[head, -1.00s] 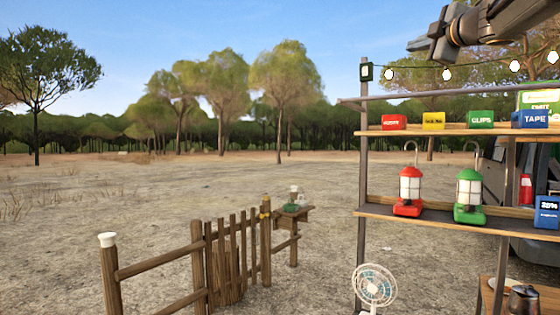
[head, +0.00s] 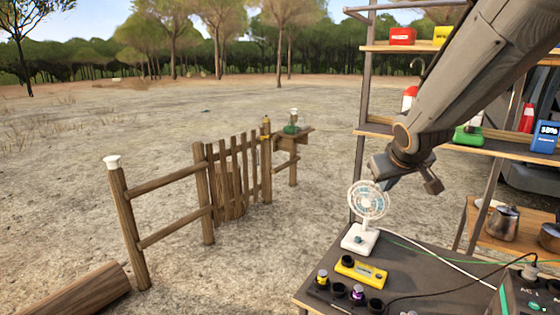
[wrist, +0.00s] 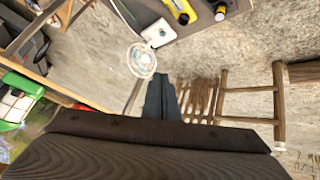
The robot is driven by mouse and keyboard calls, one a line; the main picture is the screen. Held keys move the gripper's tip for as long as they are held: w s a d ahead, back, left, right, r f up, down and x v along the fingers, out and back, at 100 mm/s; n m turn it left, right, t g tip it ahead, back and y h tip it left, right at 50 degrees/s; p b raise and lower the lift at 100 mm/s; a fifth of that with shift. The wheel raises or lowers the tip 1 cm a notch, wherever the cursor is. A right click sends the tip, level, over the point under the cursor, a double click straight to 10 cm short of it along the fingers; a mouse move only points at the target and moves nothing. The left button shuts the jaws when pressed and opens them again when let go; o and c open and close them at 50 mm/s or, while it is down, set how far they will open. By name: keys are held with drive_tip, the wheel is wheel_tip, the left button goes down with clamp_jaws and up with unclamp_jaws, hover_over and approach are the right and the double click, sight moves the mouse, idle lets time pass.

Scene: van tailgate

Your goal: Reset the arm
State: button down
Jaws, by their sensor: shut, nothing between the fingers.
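My arm comes down from the upper right in the head view and bends in front of the shelf rack. My gripper (head: 379,178) is at its end, just above and right of the white fan's head in the picture. In the wrist view the dark fingers (wrist: 160,94) lie together, with nothing seen between them. The white fan (head: 368,202) stands upright on the dark table; it also shows in the wrist view (wrist: 142,60), left of and above the fingertips. I cannot tell the exact gap between gripper and fan.
The rack's middle shelf (head: 374,129) carries red and green lanterns, partly hidden by my arm. A wooden fence (head: 172,173) stands left; open ground lies beyond.

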drive_tip(key=s+a+f+m+g+y, duration=0.1)
drive_tip(key=s+a+f+g, duration=0.25)
drive_tip(key=s+f, duration=0.55)
drive_tip(key=s+a+f+m+g+y, duration=0.1)
drive_tip(key=s+a+f+g, duration=0.35)
drive_tip(key=s, duration=0.75)
wheel_tip(320, 180, down, 10)
drive_tip(key=w+t+b, duration=0.1)
drive_tip(key=b, duration=0.6)
drive_tip(key=shift+d, duration=0.1)
